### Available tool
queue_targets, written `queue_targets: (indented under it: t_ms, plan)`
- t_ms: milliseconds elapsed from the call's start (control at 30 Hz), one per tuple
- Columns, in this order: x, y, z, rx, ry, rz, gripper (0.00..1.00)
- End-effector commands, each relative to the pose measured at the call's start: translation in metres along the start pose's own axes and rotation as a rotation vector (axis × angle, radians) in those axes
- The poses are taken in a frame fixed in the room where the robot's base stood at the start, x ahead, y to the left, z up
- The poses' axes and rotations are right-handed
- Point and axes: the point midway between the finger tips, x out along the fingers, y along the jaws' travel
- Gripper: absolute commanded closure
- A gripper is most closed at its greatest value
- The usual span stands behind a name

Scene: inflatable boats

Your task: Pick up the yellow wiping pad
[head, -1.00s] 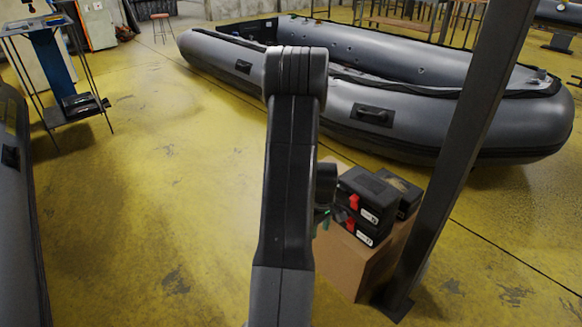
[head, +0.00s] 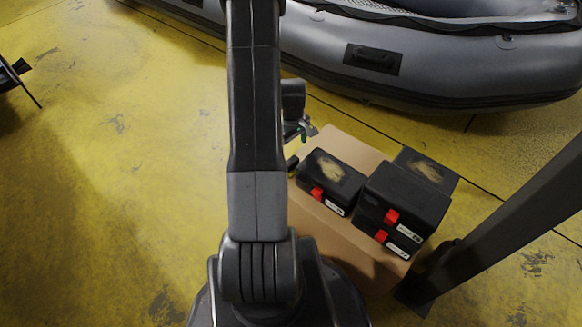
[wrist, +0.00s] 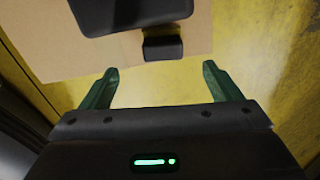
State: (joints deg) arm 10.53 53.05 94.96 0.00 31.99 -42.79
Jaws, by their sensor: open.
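A small dark block lies at the near edge of the cardboard box in the wrist view (wrist: 163,47). It also shows at the box's left edge in the head view (head: 292,162). My gripper (wrist: 161,70) is open, its green fingers apart with nothing between them. The small block is just beyond the fingertips, roughly centred. In the head view my gripper (head: 305,130) is by the box's upper left edge, partly hidden by my arm.
The cardboard box (head: 345,243) carries several black cases; one case (head: 333,178) and another (head: 427,168) have pale yellowish marks on top. A dark post (head: 500,225) stands close on the right. A grey inflatable boat (head: 440,70) lies behind. Yellow floor (head: 120,180) is clear on the left.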

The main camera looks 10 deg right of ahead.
Motion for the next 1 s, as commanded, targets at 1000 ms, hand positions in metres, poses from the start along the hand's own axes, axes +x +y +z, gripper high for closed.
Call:
queue_targets:
  t_ms: [1000]
  plan:
    - [0.104,-0.004,-0.009,0.000,0.000,0.000,0.15]
